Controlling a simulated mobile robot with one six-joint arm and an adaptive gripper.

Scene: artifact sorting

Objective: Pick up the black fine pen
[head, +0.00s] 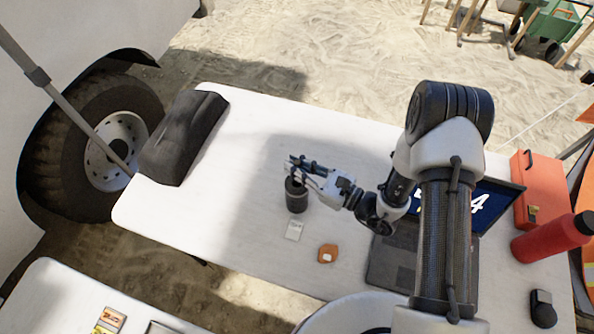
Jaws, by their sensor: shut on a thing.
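A dark cylindrical cup (296,197) stands upright near the middle of the white table in the head view. My gripper (300,170) is at the cup's rim, reaching in from the right. It is shut on a thin dark pen at the mouth of the cup. The pen is small and partly hidden by the fingers, so I cannot make out its tip or how far it sits inside the cup.
A small white card (294,229) and an orange-brown piece (327,253) lie in front of the cup. An open laptop (395,262), a red bottle (548,243) and a red box (536,190) are at right. A dark bag (182,137) lies at left. The table's back middle is clear.

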